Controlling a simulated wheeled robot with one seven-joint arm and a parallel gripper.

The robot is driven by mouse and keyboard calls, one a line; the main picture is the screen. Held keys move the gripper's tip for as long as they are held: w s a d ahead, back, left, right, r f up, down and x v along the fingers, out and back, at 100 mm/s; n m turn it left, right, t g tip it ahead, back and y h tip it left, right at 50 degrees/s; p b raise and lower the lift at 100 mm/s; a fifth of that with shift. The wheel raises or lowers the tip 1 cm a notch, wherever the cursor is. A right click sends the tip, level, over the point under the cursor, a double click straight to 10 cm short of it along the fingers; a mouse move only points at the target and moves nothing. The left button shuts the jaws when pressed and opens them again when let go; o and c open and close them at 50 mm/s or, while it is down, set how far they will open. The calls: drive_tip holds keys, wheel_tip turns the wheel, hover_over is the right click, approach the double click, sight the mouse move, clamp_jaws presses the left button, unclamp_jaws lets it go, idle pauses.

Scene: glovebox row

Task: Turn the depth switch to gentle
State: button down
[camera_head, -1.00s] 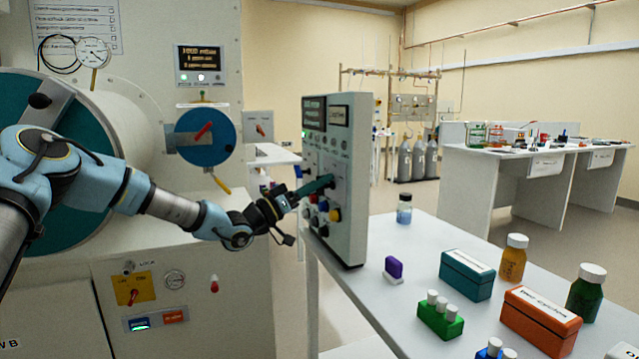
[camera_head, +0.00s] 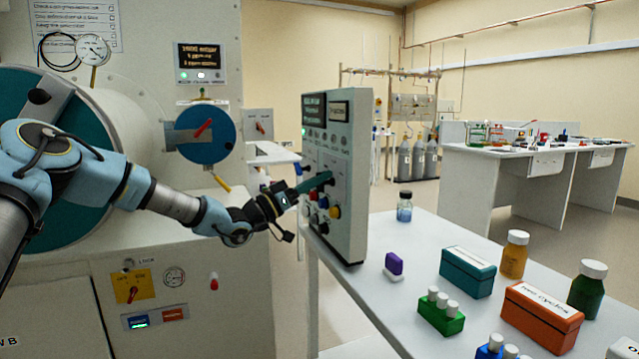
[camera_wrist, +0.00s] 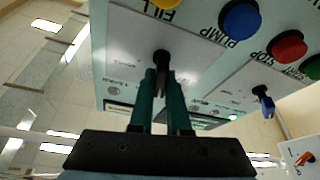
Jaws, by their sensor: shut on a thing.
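The control panel (camera_head: 345,210) is an upright grey box at the left end of the white table, with screens at its top and knobs and coloured buttons below. My gripper (camera_head: 325,180) reaches its face from the left. In the wrist view, the green fingers of my gripper (camera_wrist: 160,82) are shut on a small black switch knob (camera_wrist: 161,58) on a light plate of the panel. The small print around this knob is too blurred to read, so its setting cannot be told. The wrist picture shows the panel lettering upside down.
Beside the held knob are a blue button (camera_wrist: 240,18), a red button (camera_wrist: 287,46) and another small switch (camera_wrist: 263,95). The white table (camera_head: 400,300) holds a purple block (camera_head: 394,264), a teal box (camera_head: 467,272), an orange box (camera_head: 541,315) and bottles.

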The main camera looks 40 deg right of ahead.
drive_tip(key=m+g+b, duration=0.1)
drive_tip(key=m+b, duration=0.2)
drive_tip(key=m+g+b, duration=0.1)
drive_tip(key=m+b, duration=0.1)
drive_tip(key=shift+s+f+g+y, duration=0.2)
drive_tip(key=shift+f+g+y, duration=0.1)
drive_tip(key=shift+f+y, duration=0.1)
drive_tip(key=m+b, duration=0.1)
drive_tip(key=m+g+b, duration=0.1)
drive_tip(key=m, duration=0.1)
drive_tip(key=m+g+y+b, duration=0.1)
drive_tip(key=shift+s+a+r+m+b, duration=0.1)
drive_tip(key=shift+r+m+b, duration=0.15)
drive_tip(key=shift+m+b, duration=0.1)
drive_tip(key=c, duration=0.9)
unclamp_jaws()
drive_tip(key=shift+r, duration=0.1)
drive_tip(key=b+v, duration=0.1)
drive_tip(key=v, duration=0.9)
drive_tip(key=shift+w+a+b, duration=0.25)
drive_tip(key=shift+a+b, duration=0.1)
